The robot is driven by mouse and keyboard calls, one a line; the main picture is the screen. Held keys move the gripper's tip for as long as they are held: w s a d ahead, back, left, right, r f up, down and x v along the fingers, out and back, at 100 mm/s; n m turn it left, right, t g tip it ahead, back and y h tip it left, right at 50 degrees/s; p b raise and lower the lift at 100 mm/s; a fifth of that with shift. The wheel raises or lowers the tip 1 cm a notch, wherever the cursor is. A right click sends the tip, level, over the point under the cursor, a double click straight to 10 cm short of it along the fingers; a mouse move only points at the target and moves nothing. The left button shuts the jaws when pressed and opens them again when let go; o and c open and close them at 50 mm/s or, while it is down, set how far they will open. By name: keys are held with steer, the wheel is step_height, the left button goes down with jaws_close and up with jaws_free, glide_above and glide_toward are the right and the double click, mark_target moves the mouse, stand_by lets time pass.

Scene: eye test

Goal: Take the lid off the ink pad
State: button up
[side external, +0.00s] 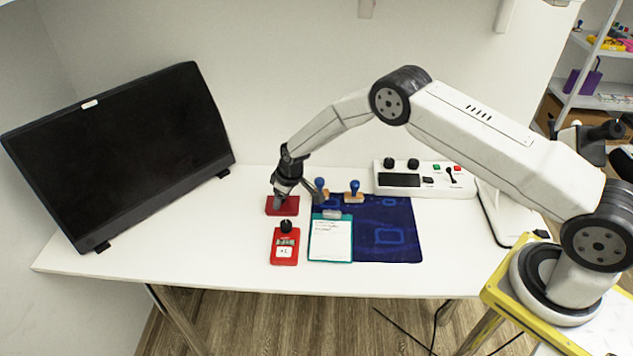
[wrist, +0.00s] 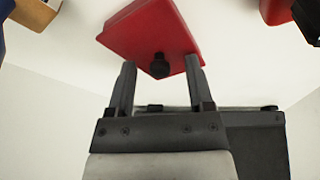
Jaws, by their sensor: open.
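The ink pad (side external: 292,209) is a flat red box on the white table, partly hidden by my gripper (side external: 287,198) in the side view. In the wrist view the red lid (wrist: 145,25) covers its top, with a small black knob (wrist: 159,66) near the edge closest to my gripper. My gripper (wrist: 160,64) is open in the wrist view, with one finger on each side of the knob. I see a gap between each finger and the knob. Whether the fingertips touch the red lid, I cannot tell.
A red device with a black knob (side external: 284,248) stands in front of the pad. A teal clipboard (side external: 331,259) and a blue mat (side external: 400,215) lie to the right. Two blue-handled stamps (side external: 354,190) stand behind. A monitor (side external: 120,150) is at left. The table's front left is clear.

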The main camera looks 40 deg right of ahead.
jaws_close()
stand_by(0.3)
steer(key=shift+r, duration=0.15)
steer(key=shift+r, duration=1.25)
steer(key=shift+s+r, duration=0.15)
steer(key=shift+r, duration=0.2)
steer(key=s+d+r, duration=0.1)
steer(key=s+r, duration=0.8)
steer(key=s, duration=0.4)
steer(key=shift+s+r, duration=0.25)
steer(key=shift+s, duration=0.05)
